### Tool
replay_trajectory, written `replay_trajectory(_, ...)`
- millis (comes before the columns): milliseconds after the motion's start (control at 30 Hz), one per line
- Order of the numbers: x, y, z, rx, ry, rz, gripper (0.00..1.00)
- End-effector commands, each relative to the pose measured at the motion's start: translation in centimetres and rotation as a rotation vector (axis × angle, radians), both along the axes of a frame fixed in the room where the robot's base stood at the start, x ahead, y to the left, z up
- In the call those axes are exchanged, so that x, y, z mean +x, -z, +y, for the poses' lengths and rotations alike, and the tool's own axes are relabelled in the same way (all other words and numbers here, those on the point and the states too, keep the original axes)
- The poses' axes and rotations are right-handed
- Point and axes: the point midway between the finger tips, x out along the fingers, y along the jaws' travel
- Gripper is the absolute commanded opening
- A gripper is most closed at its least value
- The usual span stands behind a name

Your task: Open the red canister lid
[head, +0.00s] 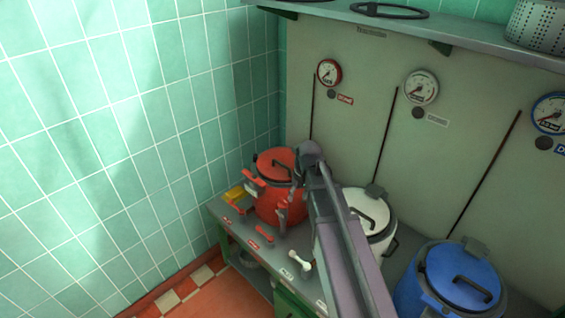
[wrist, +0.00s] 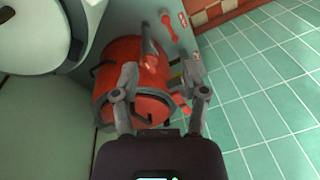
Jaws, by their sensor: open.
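The red canister (head: 268,208) stands on the bench in the corner by the tiled wall, with its red lid (head: 275,160) on top. In the wrist view the canister (wrist: 118,55) lies between and behind my fingers. My gripper (head: 293,188) is in front of the canister's right side in the head view, and my arm hides part of that side. In the wrist view my gripper (wrist: 160,82) is open, with fingers spread over the canister. Nothing shows held between them. I cannot tell whether a finger touches it.
A white canister (head: 378,215) stands to the right, and a blue canister (head: 420,292) stands further right. A red lever (head: 235,208) and a white lever (head: 293,262) are at the bench front. A shelf (head: 470,42) overhangs the gauge panel. The tiled wall (head: 130,130) bounds the left side.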

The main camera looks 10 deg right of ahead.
Motion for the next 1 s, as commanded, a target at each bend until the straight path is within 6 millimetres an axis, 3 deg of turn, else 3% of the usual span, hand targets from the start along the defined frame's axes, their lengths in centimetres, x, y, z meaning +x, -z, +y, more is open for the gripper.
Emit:
replay_trajectory(33,3.4,-0.2,-0.3,0.018,-0.026,-0.013,0.57)
replay_trajectory(100,6.4,-0.4,-0.7,0.043,-0.068,-0.034,0.57)
replay_trajectory(500,22.6,-1.8,-3.7,0.159,-0.287,-0.180,0.57)
replay_trajectory(700,27.0,-2.3,-4.9,0.187,-0.351,-0.235,0.57)
replay_trajectory(1000,28.2,-2.4,-5.2,0.196,-0.374,-0.253,0.57)
